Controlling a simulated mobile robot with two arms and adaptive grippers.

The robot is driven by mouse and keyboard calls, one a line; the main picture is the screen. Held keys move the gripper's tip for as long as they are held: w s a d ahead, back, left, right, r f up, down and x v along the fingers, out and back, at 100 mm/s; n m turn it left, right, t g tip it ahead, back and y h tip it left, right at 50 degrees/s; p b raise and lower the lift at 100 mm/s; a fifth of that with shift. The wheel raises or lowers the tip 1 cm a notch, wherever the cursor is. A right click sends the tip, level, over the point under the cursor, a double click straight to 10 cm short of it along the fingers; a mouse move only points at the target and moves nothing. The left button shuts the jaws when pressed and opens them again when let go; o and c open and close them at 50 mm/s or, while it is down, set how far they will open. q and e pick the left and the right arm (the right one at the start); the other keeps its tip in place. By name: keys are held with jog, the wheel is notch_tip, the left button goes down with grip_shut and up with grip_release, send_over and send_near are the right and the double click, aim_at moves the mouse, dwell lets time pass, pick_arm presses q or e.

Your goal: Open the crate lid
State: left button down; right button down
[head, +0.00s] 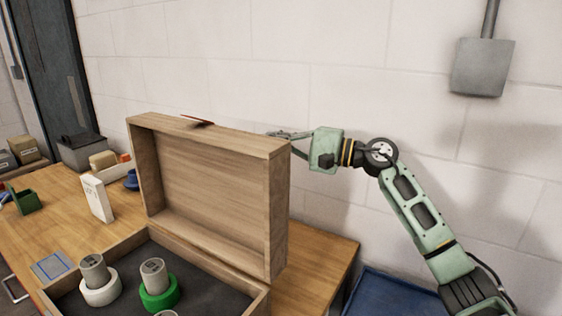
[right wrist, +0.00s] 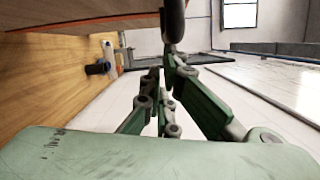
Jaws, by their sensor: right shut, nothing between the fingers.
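The wooden crate (head: 262,304) stands on the table with a dark lining inside. Its lid (head: 215,190) is raised and stands roughly upright at the crate's back edge, its hollow inner side facing me. A small red-brown tab (head: 197,122) shows at the lid's top edge. My right gripper (head: 276,135) is behind the lid's upper right corner, shut and empty, its fingers partly hidden by the lid. In the right wrist view the fingers (right wrist: 165,92) lie just beside a wooden surface, apparently the lid; whether they touch it I cannot tell. My left gripper is not in view.
In the crate, grey cylinders (head: 94,270) stand in a white ring and a green ring (head: 160,292). On the wooden table (head: 62,196) are a white box (head: 96,198), a blue item (head: 131,180) and a green object (head: 24,199). A block wall (head: 350,90) rises behind.

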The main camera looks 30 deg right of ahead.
jog(key=shift+s+a+r+n+g, duration=0.15)
jog(key=shift+s+a+r+n, duration=0.15)
jog(key=shift+a, duration=0.2)
jog(key=shift+s+a+r+n+g, duration=0.15)
jog(key=shift+s+a+r+n, duration=0.1)
jog(key=shift+a+r, duration=0.2)
jog(key=shift+s, duration=0.1)
